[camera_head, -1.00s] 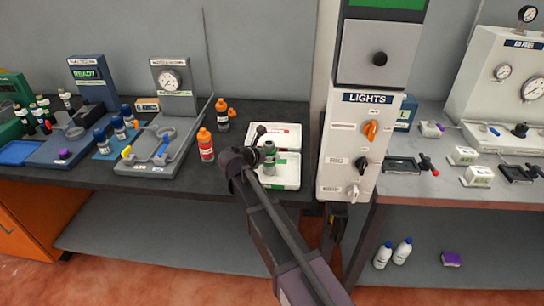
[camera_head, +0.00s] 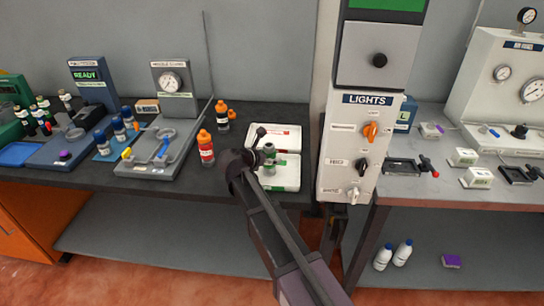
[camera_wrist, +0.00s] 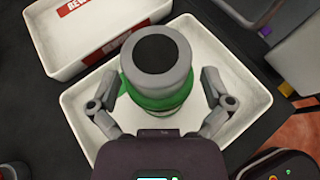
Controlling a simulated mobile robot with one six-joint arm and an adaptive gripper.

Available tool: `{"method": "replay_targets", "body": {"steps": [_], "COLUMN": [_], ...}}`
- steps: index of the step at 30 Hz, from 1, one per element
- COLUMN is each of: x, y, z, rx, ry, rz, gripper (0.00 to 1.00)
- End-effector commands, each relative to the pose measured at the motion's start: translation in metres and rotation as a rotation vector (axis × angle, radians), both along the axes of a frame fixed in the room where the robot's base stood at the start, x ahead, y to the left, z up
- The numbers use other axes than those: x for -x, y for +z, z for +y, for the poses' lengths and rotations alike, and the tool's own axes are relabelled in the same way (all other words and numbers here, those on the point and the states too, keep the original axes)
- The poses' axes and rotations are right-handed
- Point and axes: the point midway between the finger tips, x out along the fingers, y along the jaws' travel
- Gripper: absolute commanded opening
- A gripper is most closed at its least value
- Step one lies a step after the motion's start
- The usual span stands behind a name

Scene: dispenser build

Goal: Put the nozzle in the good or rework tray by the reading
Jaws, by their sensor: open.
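The nozzle (camera_wrist: 158,65), a grey cylinder with a dark round top and a green collar, is in the front white tray (camera_wrist: 72,112). It looks upright. My gripper (camera_wrist: 160,92) is open, with one finger on each side of the nozzle. In the head view the front tray (camera_head: 289,180) has a green label, and the nozzle (camera_head: 270,162) shows there beside my arm's end. The rework tray (camera_wrist: 110,47), with a red label, lies behind it and also shows in the head view (camera_head: 292,137). The nozzle's base is partly hidden in the wrist view.
A gauge station (camera_head: 170,82) stands left on the dark bench; its reading is too small to make out. Orange-capped bottles (camera_head: 206,150) stand left of the trays. The tall LIGHTS panel (camera_head: 360,150) rises close on the right.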

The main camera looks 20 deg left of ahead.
Motion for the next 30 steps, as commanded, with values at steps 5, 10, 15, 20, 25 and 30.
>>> {"method": "replay_targets", "body": {"steps": [5, 10, 15, 20, 25, 30], "x": [0.011, 0.031, 0.054, 0.076, 0.092, 0.099], "y": [0.008, 0.02, 0.032, 0.043, 0.05, 0.053], "z": [0.004, 0.011, 0.02, 0.029, 0.035, 0.038], "rx": [0.0, 0.001, 0.0, 0.0, 0.0, 0.0], "ry": [0.002, 0.003, 0.002, 0.001, 0.0, -0.001], "rz": [0.0, 0.0, 0.0, 0.0, 0.0, 0.0], "gripper": [1.0, 1.0, 1.0, 1.0, 1.0, 1.0]}}
